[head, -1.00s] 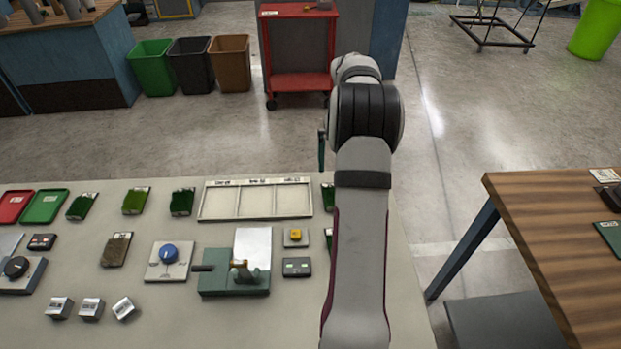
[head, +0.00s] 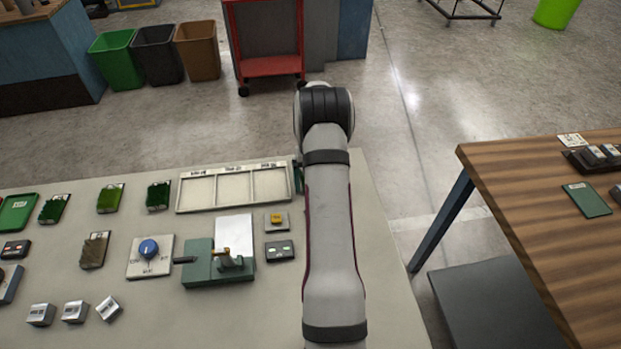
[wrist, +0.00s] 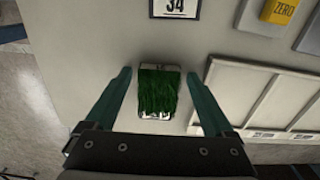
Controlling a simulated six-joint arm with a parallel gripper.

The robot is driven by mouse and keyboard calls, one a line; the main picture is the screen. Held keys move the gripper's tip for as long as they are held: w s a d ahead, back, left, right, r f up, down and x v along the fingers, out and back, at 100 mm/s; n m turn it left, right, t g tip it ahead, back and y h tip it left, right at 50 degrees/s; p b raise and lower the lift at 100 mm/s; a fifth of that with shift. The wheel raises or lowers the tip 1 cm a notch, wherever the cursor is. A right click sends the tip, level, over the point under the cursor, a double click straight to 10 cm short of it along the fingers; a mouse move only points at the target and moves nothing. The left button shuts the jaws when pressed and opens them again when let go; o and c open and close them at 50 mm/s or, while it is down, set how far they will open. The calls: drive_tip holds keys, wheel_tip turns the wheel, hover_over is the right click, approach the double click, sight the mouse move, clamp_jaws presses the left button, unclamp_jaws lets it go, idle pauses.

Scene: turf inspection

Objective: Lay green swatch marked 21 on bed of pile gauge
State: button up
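A green swatch (wrist: 158,92) lies on the table between the fingers of my gripper (wrist: 158,75) in the wrist view. The gripper is open, with a gap on both sides of the swatch. The swatch's number cannot be read. In the head view my arm hides this swatch and most of the gripper. Other green swatches (head: 53,209), (head: 110,198) and (head: 158,195) lie left of the tray, their numbers too small to read. The pile gauge (head: 200,268) has a green base and a pale bed (head: 234,226) with nothing visible on it.
A white three-part tray (head: 233,188) lies behind the gauge. A blue-knob device (head: 149,250), a yellow-button box (head: 277,221), a small dark device (head: 279,250), metal blocks (head: 73,312) and a brown swatch (head: 94,250) are around it. A card marked 34 (wrist: 175,8) shows in the wrist view.

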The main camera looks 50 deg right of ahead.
drive_tip(key=c, duration=1.2)
wheel_tip(320, 180, up, 4)
drive_tip(key=shift+r, duration=0.2)
drive_tip(key=s+d+r, duration=0.2)
drive_tip(key=s+r, duration=0.5)
drive_tip(key=s, duration=0.5)
drive_tip(key=w+a, duration=0.4)
drive_tip(key=a, duration=0.7)
drive_tip(key=w+a, duration=0.3)
drive_tip(key=a, duration=0.7)
drive_tip(key=w+a+f, duration=0.2)
drive_tip(key=w, duration=0.1)
drive_tip(key=w+a+f, duration=0.2)
drive_tip(key=a, duration=0.1)
drive_tip(key=w+a+f, duration=0.2)
drive_tip(key=w, duration=0.1)
drive_tip(key=shift+w+a+f, duration=0.25)
drive_tip(key=shift+w+a, duration=0.05)
drive_tip(key=shift+w+f, duration=0.1)
drive_tip(key=shift+f, duration=1.85)
